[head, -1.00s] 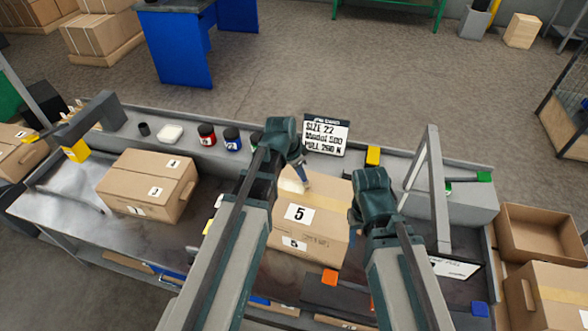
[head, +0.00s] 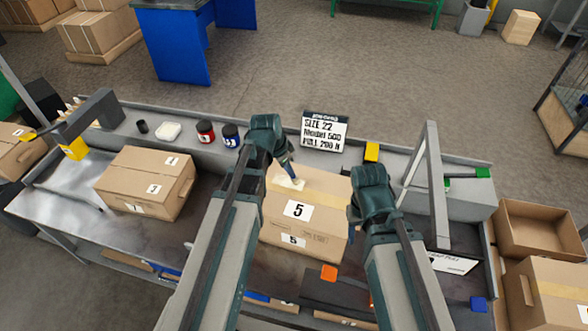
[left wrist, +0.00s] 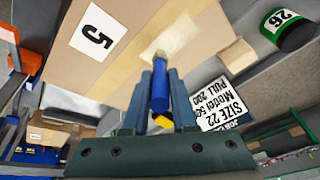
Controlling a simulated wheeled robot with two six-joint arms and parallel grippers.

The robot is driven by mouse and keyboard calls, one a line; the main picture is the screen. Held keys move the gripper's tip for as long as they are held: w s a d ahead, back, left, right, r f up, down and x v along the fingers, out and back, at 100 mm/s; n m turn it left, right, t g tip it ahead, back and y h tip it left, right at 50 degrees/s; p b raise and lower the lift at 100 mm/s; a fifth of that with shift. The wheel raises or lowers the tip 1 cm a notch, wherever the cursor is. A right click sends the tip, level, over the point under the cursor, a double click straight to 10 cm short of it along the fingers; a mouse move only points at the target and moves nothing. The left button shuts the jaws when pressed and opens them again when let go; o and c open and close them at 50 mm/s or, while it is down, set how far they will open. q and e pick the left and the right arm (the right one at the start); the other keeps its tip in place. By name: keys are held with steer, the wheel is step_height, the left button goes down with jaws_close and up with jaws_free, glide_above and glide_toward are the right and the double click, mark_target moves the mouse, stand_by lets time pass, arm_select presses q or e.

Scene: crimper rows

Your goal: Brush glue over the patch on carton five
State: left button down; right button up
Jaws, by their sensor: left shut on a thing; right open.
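Carton five (head: 280,238) stands on the bench in the middle of the head view, with "5" labels on its top and front. A pale patch (head: 283,182) lies on its top near the far left; it also shows in the left wrist view (left wrist: 178,38). My left gripper (head: 281,160) is shut on a blue-handled brush (left wrist: 160,88) above the patch. The brush tip points down at the patch; I cannot tell whether it touches. My right gripper (head: 358,215) is open and empty by the carton's right edge.
Another carton (head: 130,180) stands to the left. A red-labelled jar (head: 205,132), a blue-labelled jar (head: 231,136) and a white dish (head: 167,132) line the back shelf. A sign (head: 324,132) stands behind carton five. A grey frame (head: 436,190) rises at the right.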

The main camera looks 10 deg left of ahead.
arm_select(q)
steer(key=shift+a, duration=0.4)
steer(key=shift+a, duration=0.1)
steer(key=a, duration=0.3)
steer(key=shift+w+a, duration=0.2)
steer(key=shift+a, duration=0.1)
steer(key=shift+a, duration=0.1)
steer(key=a, duration=0.3)
steer(key=shift+w+a, duration=0.15)
steer(key=shift+a, duration=0.1)
step_height(320, 180, up, 6)
steer(key=p, duration=0.6)
